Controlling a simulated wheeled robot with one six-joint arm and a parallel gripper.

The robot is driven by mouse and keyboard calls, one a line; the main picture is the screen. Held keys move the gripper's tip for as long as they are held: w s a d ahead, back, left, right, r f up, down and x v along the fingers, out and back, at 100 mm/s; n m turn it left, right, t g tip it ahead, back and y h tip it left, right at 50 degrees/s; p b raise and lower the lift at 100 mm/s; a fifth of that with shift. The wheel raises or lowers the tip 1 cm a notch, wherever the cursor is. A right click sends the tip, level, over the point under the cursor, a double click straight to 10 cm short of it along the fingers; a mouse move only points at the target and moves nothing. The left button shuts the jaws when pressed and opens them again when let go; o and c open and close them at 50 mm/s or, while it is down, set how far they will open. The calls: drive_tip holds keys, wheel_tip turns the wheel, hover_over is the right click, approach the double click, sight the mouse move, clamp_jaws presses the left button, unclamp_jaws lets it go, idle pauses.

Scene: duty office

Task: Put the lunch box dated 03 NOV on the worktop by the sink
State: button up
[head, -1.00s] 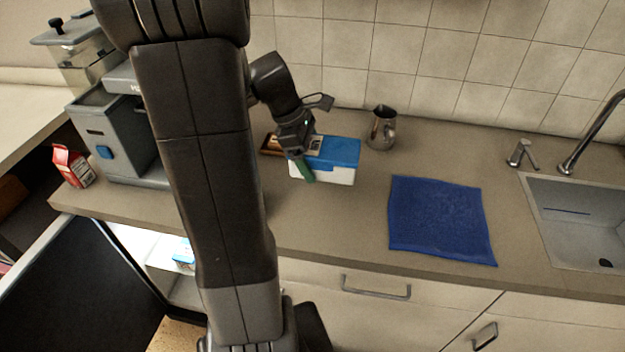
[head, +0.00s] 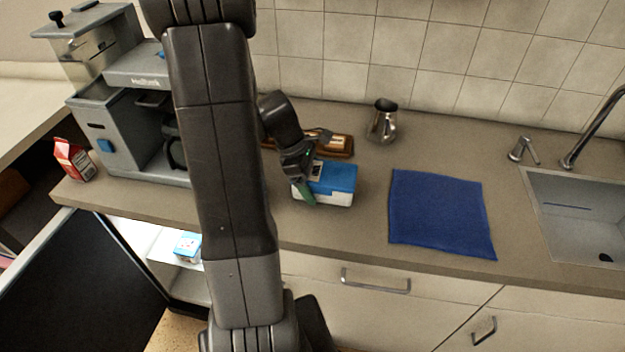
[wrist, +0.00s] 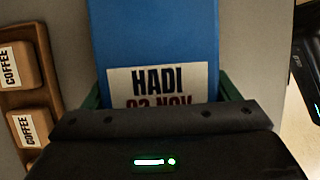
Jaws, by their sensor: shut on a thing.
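A lunch box with a blue lid and white base (head: 333,184) is at the worktop (head: 350,235), left of the blue cloth. I cannot tell whether it rests on the worktop or hangs just above it. My gripper (head: 312,187) is shut on it, with green finger pads on two opposite sides. In the wrist view, the lid (wrist: 155,35) carries a white label reading HADI and a NOV date. The date's lower part is hidden by my gripper, so its number is unclear. The sink (head: 582,215) is at the far right.
A blue cloth (head: 440,213) lies between the box and sink. A metal jug (head: 383,122) and a wooden tray (head: 345,153) with COFFEE-labelled blocks stand behind. A coffee machine (head: 115,125) and red carton (head: 73,160) are left. Another blue-and-white box (head: 187,246) sits in the open fridge below.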

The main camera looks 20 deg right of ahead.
drive_tip(key=o, duration=1.1)
drive_tip(key=shift+o, duration=0.2)
drive_tip(key=v, duration=1.2)
drive_tip(key=shift+w, duration=0.1)
